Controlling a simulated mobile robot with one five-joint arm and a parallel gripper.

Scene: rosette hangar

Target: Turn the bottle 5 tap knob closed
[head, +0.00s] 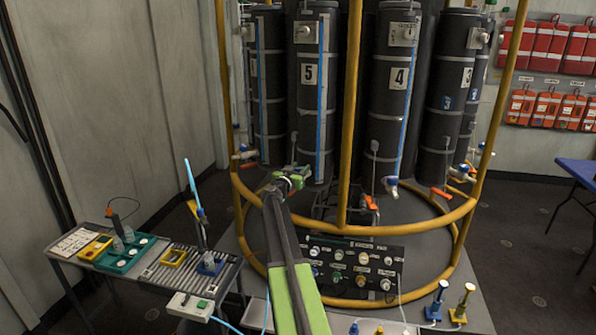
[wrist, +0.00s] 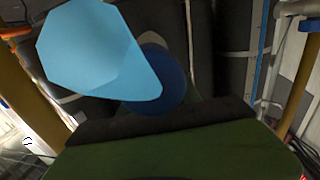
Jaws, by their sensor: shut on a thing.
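Bottle 5 (head: 312,110) is a tall black cylinder with a white "5" label, upright in the rack in the head view. My gripper (head: 292,181) is at the lower end of bottle 5, where its tap is. The gripper and arm hide most of that tap in the head view. In the wrist view a light blue knob (wrist: 92,50) fills the upper left, with a darker blue round part (wrist: 168,82) behind it. My gripper's dark pad and green finger cross the bottom of that view. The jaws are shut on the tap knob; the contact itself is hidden.
Yellow rack posts and rings (head: 346,120) surround the bottles close to my arm. Bottle 4 (head: 394,100) stands to the right, its tap (head: 390,184) below. A valve panel (head: 355,268) sits low in front. A side table with trays (head: 125,250) is at left.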

